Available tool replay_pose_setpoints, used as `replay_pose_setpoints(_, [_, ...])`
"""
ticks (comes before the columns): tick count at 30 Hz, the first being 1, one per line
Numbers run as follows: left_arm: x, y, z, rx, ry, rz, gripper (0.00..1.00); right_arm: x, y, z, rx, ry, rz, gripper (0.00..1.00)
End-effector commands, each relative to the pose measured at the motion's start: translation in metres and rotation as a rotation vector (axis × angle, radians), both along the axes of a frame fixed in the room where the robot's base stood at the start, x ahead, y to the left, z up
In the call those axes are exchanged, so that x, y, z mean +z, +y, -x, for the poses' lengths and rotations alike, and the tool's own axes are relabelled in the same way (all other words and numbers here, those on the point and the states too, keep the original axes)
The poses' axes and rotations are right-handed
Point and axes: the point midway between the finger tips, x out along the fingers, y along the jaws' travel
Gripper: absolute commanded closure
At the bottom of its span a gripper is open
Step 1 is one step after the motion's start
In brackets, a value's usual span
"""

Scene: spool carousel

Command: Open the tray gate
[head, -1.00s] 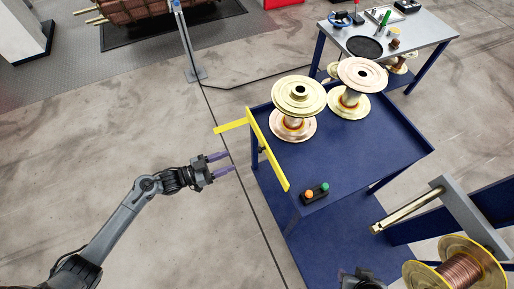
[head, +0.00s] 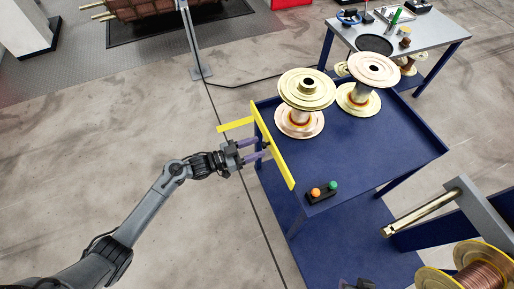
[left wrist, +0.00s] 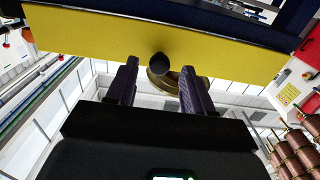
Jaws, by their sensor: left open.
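The tray gate is a yellow bar (head: 277,158) along the left edge of the blue tray table (head: 345,160). A yellow arm (head: 235,125) sticks out left near its far end. In the left wrist view the yellow bar (left wrist: 90,37) spans the top. A dark round knob (left wrist: 160,64) on it sits between my fingertips, with a brass-coloured part behind. My left gripper (head: 258,148) is open at the outer side of the bar, its fingers on either side of the knob; contact is not clear. My right gripper (head: 357,285) barely shows at the bottom edge.
A copper spool (head: 480,274) is at lower right.

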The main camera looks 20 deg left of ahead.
Motion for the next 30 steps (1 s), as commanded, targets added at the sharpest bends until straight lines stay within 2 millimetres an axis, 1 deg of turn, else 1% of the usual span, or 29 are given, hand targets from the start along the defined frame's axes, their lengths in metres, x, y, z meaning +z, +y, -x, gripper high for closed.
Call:
replay_pose_setpoints(6, [-0.0002,-0.0087,-0.0087,0.000,0.000,0.000,0.48,-0.0042,0.0000,0.0007,0.000,0.002,0.000,0.57])
replay_pose_setpoints(14, [0.0000,-0.0095,-0.0092,0.000,0.001,-0.001,0.48,-0.0043,0.0001,0.0009,0.000,0.003,0.000,0.57])
replay_pose_setpoints(15, [0.0000,-0.0094,-0.0091,0.000,0.001,-0.001,0.50,-0.0043,0.0001,0.0009,0.000,0.003,0.000,0.57])
replay_pose_setpoints(25, [0.0000,-0.0093,-0.0090,0.000,0.001,-0.001,1.00,-0.0044,0.0002,0.0009,0.000,0.003,0.000,0.57])
replay_pose_setpoints(30, [-0.0014,-0.0091,-0.0088,0.000,-0.004,0.004,1.00,-0.0065,0.0003,0.0009,0.000,0.003,0.000,0.57])
